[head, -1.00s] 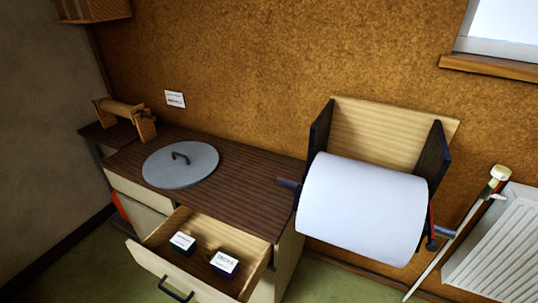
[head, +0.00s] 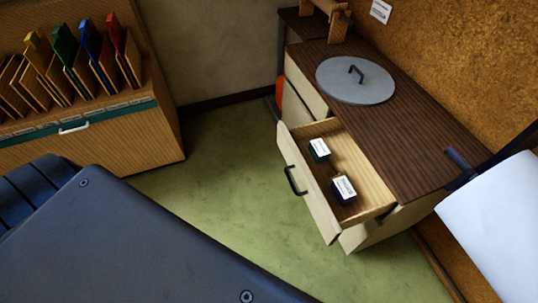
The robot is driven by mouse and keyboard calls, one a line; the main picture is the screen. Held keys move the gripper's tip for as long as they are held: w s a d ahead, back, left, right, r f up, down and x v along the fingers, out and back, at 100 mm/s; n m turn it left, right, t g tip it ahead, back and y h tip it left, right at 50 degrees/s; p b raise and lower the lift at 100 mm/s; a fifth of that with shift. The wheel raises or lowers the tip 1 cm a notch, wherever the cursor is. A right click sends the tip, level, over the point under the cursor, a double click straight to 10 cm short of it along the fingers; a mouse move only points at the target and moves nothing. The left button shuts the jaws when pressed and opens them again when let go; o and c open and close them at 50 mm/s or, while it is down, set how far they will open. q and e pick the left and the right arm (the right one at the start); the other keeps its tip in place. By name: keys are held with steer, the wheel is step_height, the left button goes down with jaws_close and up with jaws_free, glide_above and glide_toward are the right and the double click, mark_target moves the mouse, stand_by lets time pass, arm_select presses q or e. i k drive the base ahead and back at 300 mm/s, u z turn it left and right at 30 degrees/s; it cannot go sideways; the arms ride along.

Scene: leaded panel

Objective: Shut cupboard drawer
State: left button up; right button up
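The cupboard (head: 425,140) has a dark ribbed wooden top and pale fronts and stands against the brown wall at the right of the head view. Its drawer (head: 306,183) is pulled out, with a black bar handle (head: 293,180) on the pale front.
A round grey lid (head: 355,81) lies on the cupboard top. A large white roll (head: 495,225) is at the right edge. A wooden rack (head: 90,130) with coloured dividers stands at the left. Green floor (head: 225,195) is open before the drawer.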

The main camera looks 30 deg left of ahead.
mark_target(373, 198)
steer(key=u, duration=0.65)
steer(key=k, duration=0.55)
steer(key=u, duration=0.55)
steer(key=k, duration=0.75)
steer(key=z, duration=0.5)
steer(key=i, duration=0.65)
steer(key=z, duration=0.85)
steer(key=i, duration=0.6)
steer(key=z, duration=0.05)
